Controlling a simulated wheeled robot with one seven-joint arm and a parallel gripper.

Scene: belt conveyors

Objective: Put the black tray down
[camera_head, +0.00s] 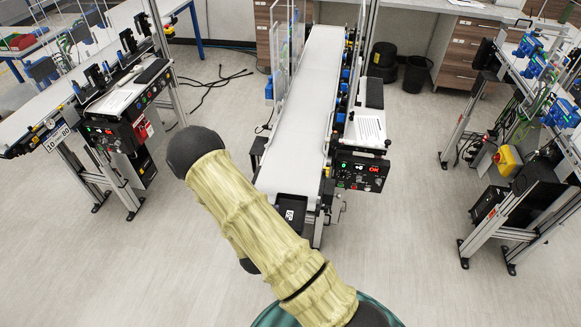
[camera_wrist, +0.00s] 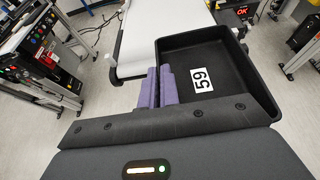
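The black tray (camera_wrist: 228,62) fills the right half of the wrist view, with a white label reading 59 on its floor. It looks empty otherwise. My gripper (camera_wrist: 160,72) has its two purple fingers close together at the tray's left wall, one on each side, pinching that wall. In the head view the tray (camera_head: 298,201) is at the near end of the middle conveyor (camera_head: 306,110), over the white belt's end. I cannot tell whether it rests on the belt or is held just above. My arm hides my gripper in the head view.
A control panel (camera_head: 360,173) with lit displays sits right of the belt's near end. Another conveyor (camera_head: 75,75) stands at left, and a workstation with a yellow emergency-stop box (camera_head: 507,160) at right. Most of the middle belt is bare; floor between stations is mostly clear.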

